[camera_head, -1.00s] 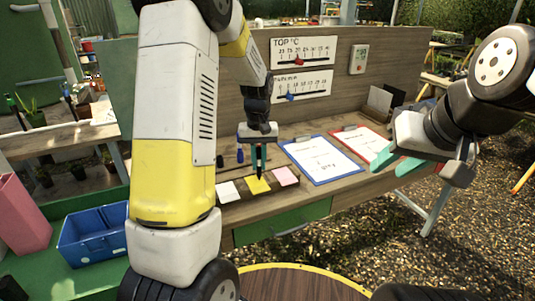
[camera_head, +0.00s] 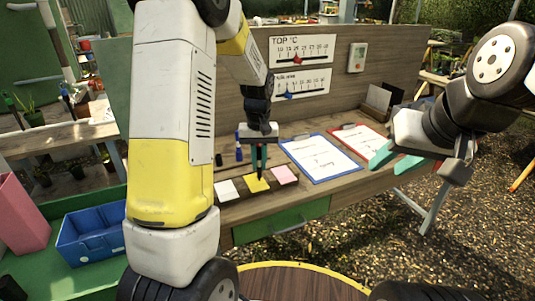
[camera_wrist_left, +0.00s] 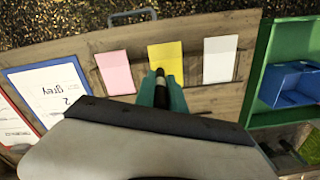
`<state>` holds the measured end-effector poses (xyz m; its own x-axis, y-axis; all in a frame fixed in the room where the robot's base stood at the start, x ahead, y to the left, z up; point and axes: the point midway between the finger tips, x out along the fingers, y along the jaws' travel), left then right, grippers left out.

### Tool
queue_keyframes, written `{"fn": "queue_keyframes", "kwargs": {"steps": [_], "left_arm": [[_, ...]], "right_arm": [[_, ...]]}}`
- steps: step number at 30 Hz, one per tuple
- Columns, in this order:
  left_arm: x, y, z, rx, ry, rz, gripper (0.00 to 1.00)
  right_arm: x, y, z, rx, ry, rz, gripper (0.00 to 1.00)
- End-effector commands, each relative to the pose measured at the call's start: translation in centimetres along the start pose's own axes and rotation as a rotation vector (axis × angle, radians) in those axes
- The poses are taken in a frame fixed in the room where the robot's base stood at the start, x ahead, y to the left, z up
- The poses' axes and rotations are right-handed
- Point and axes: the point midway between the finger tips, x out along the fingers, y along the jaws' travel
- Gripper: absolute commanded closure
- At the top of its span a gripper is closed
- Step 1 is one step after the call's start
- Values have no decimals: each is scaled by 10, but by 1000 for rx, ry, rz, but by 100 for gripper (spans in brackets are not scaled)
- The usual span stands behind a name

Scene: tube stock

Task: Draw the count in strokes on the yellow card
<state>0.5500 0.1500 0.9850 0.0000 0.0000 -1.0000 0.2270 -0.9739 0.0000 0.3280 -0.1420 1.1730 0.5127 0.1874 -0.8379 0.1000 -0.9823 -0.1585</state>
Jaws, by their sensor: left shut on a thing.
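The yellow card (camera_head: 257,183) lies on a dark strip on the bench, between a white card (camera_head: 226,190) and a pink card (camera_head: 285,175). My left gripper (camera_head: 259,160) is shut on a dark pen (camera_wrist_left: 160,84), which points down at the yellow card. In the left wrist view the pen tip is over the near part of the yellow card (camera_wrist_left: 165,54); I cannot tell whether it touches. No stroke shows clearly on the card. My right gripper (camera_head: 388,160) is open and empty, in the air right of the clipboards.
A blue clipboard (camera_head: 319,178) and a red clipboard (camera_head: 374,153) with written sheets lie on the bench. A blue marker (camera_head: 239,152) is behind the cards. A board with two sliding scales (camera_head: 303,49) stands behind. A blue bin (camera_head: 90,237) is at left.

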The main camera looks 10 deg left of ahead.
Motion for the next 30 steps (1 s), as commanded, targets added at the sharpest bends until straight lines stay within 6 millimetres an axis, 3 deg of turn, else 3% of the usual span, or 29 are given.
{"fn": "queue_keyframes", "kwargs": {"steps": [30], "left_arm": [[-30, 0, 0, 0, -1, 0, 100]], "right_arm": [[0, 0, 0, 0, 0, 0, 64]]}}
